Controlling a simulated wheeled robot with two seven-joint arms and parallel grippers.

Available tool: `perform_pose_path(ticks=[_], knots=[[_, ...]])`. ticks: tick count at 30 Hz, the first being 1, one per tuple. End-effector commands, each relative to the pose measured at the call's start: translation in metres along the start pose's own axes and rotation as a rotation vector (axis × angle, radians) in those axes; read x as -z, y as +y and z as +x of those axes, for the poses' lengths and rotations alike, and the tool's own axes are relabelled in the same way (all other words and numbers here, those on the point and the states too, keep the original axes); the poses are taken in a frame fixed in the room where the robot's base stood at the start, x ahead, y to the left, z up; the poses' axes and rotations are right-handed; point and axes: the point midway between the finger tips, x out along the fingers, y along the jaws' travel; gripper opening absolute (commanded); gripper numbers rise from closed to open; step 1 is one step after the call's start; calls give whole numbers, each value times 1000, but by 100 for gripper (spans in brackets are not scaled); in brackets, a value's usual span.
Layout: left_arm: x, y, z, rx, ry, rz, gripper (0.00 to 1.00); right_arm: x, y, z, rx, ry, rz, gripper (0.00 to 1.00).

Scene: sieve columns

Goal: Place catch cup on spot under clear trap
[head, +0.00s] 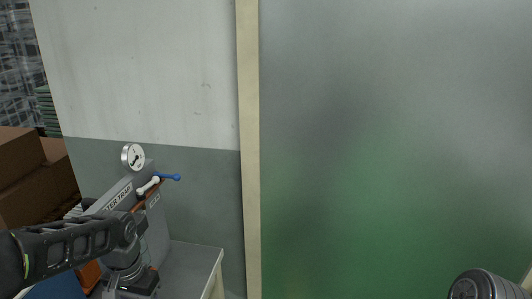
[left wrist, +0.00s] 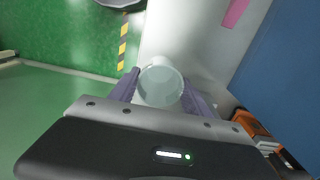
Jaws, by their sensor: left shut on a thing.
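My left gripper (left wrist: 160,82) is shut on a clear, round catch cup (left wrist: 161,84), seen from above between the two fingers in the left wrist view. In the head view my left gripper (head: 132,286) is low at the left, in front of a grey unit (head: 155,222) lettered with "TER TRAP". The cup cannot be made out in the head view. A clear trap and the spot under it cannot be made out in either view. My right gripper is out of view; only part of my right arm shows at the bottom right.
The unit carries a round gauge (head: 132,156), a white handle (head: 148,186) and a blue handle (head: 168,177). A grey tabletop (head: 195,268) is bare to its right. Brown boxes (head: 30,180) stand at the far left. A pink mark (left wrist: 235,12) shows in the left wrist view.

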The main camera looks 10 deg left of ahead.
Motion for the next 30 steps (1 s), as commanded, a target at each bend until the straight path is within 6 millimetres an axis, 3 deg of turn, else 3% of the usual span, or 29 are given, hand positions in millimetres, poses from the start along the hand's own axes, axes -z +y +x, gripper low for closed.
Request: perform_pose_path(ticks=[7,13,30], knots=[[71,67,13,1,-2,-31,18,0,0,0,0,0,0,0],[104,112,21,0,1,-63,17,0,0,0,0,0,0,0],[108,119,22,-2,1,-71,17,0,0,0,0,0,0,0]])
